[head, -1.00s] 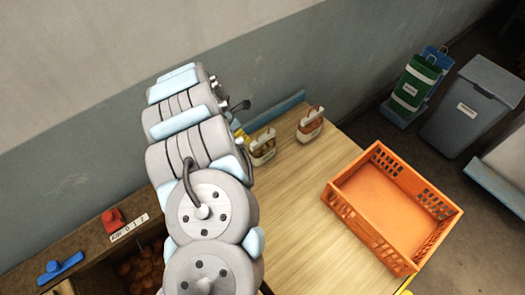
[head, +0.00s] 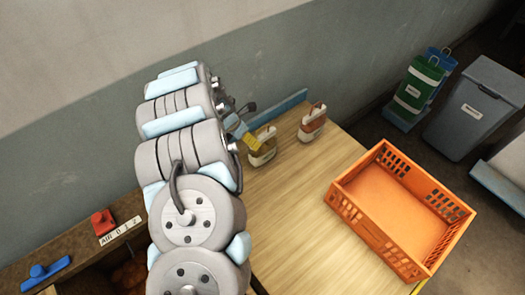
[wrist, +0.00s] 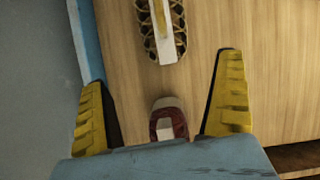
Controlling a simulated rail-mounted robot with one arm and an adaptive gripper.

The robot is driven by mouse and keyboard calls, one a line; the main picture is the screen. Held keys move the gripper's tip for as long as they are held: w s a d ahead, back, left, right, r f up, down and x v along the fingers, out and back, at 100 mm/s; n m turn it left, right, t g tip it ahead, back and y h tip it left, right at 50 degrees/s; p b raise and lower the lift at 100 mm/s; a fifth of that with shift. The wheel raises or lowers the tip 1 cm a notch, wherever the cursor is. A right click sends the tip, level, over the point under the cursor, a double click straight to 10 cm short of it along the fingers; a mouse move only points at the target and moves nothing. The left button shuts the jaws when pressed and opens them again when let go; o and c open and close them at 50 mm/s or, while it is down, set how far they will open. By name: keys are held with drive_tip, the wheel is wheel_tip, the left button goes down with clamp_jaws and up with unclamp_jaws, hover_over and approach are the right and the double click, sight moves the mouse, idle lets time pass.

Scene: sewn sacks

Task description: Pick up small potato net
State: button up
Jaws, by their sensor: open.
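A dark red item with a white patch (wrist: 168,122) shows between the fingers, close to the palm. In the head view my arm hides most of the gripper.
An empty orange crate (head: 385,252) sits at the table's right end. A blue rail (head: 282,110) runs along the wall side. Bare table lies between nets and crate. Bins stand beyond.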

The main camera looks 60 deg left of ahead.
sight(267, 151)
drive_tip(key=shift+x, duration=3.1)
drive_tip(key=shift+d+x, duration=0.2)
drive_tip(key=shift+x, duration=0.65)
drive_tip(key=shift+d+x, duration=0.15)
drive_tip(key=shift+x, duration=0.7)
drive_tip(key=shift+d+x, duration=0.2)
drive_tip(key=shift+x, duration=0.7)
drive_tip(key=shift+s, duration=0.15)
drive_tip(key=c, duration=1.4)
drive_tip(key=shift+o, duration=0.2)
